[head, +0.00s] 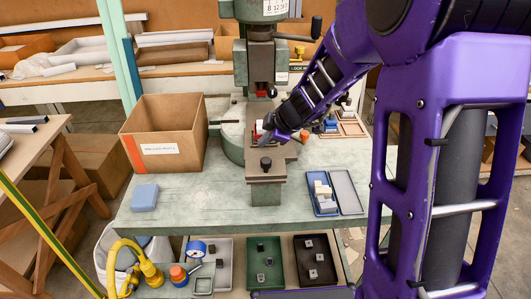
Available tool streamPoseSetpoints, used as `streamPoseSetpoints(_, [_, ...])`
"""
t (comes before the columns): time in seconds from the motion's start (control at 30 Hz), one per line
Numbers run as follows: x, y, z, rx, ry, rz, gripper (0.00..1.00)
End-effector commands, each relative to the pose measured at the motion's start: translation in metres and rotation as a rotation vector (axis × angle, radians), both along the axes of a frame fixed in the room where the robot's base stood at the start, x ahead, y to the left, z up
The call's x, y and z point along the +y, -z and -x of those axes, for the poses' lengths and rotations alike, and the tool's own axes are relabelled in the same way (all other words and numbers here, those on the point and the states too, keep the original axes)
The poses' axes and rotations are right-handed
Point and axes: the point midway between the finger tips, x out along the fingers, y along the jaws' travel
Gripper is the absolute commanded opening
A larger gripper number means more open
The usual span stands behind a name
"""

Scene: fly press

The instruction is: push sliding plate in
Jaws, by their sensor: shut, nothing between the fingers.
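The green fly press (254,60) stands at the back middle of the workbench, with a red-tipped ram above its bed. The sliding plate (267,175) appears to be the grey-brown plate with an upright black knob (265,163), sticking out from the bed toward me. My gripper (264,134) is shut and empty. It is over the bed under the ram, behind the knob and apart from it in the picture. My purple wrist hides part of the bed and the plate's far end, so I cannot tell whether the fingers touch the plate.
A cardboard box (165,135) stands left of the press. A blue block (145,197) lies on the bench's front left. A blue tray (325,205) with pale blocks sits at right, a wooden tray (352,129) behind it.

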Motion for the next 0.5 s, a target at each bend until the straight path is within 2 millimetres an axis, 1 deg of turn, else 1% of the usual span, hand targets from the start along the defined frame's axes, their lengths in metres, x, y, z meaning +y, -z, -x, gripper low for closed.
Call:
streamPoseSetpoints(0.03, [-0.001, 0.004, -0.014, -0.001, 0.0, 0.002, 0.0])
streamPoseSetpoints(0.1, [-0.001, 0.004, -0.029, -0.001, 0.0, 0.002, 0.0])
streamPoseSetpoints(0.2, [-0.001, 0.003, -0.051, 0.0, 0.002, 0.001, 0.0])
streamPoseSetpoints(0.3, [-0.001, 0.003, -0.067, 0.0, 0.002, 0.001, 0.0])
streamPoseSetpoints(0.4, [-0.001, 0.002, -0.077, 0.002, 0.003, 0.003, 0.0])
streamPoseSetpoints(0.5, [-0.002, 0.002, -0.082, 0.004, 0.003, 0.003, 0.0])
